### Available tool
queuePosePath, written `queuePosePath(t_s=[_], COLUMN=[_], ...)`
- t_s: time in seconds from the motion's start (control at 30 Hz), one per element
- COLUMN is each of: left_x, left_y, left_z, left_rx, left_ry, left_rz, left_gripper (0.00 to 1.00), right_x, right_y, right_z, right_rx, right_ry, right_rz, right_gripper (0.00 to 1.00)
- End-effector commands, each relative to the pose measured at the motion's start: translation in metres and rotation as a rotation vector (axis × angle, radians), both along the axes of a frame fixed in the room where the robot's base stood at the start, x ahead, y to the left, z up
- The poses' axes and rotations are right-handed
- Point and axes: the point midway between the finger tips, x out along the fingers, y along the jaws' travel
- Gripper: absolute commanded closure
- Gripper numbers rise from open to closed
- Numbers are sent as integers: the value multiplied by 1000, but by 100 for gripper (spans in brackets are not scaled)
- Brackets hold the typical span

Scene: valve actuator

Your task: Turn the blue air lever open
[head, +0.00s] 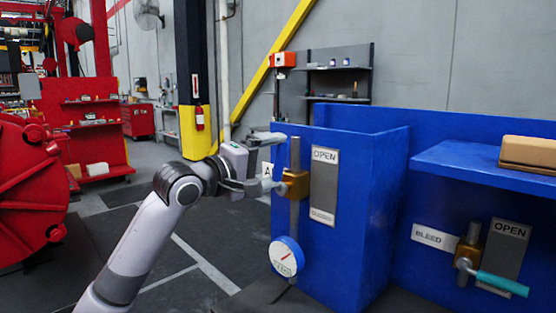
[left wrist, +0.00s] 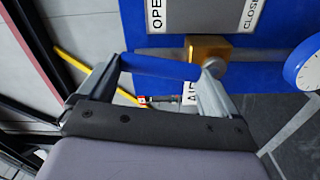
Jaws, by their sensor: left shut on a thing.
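The blue air lever (left wrist: 160,67) shows in the left wrist view, lying across between the two fingers of my left gripper (left wrist: 160,78). One end meets the brass valve (left wrist: 208,48) at its round pivot. In the head view my left gripper (head: 280,162) is at the brass valve (head: 295,184) on the blue cabinet's left front, and the lever cannot be made out there. The gripper is shut on the lever. An OPEN plate (head: 323,185) is right of the valve; the wrist view also shows its CLOSE end (left wrist: 250,14). My right gripper is not in view.
A round gauge (head: 286,257) sits below the valve on the pipe. A bleed valve with a teal lever (head: 502,283) is at the lower right, under a blue shelf (head: 470,160) bearing a tan box (head: 528,154). A red reel (head: 30,190) stands at left. The floor between is clear.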

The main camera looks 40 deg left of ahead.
Motion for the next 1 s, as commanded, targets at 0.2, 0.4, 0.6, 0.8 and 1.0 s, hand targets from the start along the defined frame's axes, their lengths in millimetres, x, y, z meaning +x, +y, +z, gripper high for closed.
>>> queuePosePath(t_s=[0.2,0.4,0.6,0.8,1.0], left_x=[-4,-6,-6,-6,-6], left_y=[8,11,12,12,11], left_z=[1,1,1,1,1], left_rx=[-100,-138,-148,-147,-146], left_ry=[9,12,13,13,13], left_rz=[3,4,3,3,3], left_gripper=[62,62,62,62,0], right_x=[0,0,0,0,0], right_y=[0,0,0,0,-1], right_z=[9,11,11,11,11], right_rx=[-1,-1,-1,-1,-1], right_ry=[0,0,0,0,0], right_rz=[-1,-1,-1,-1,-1], right_gripper=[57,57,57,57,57])
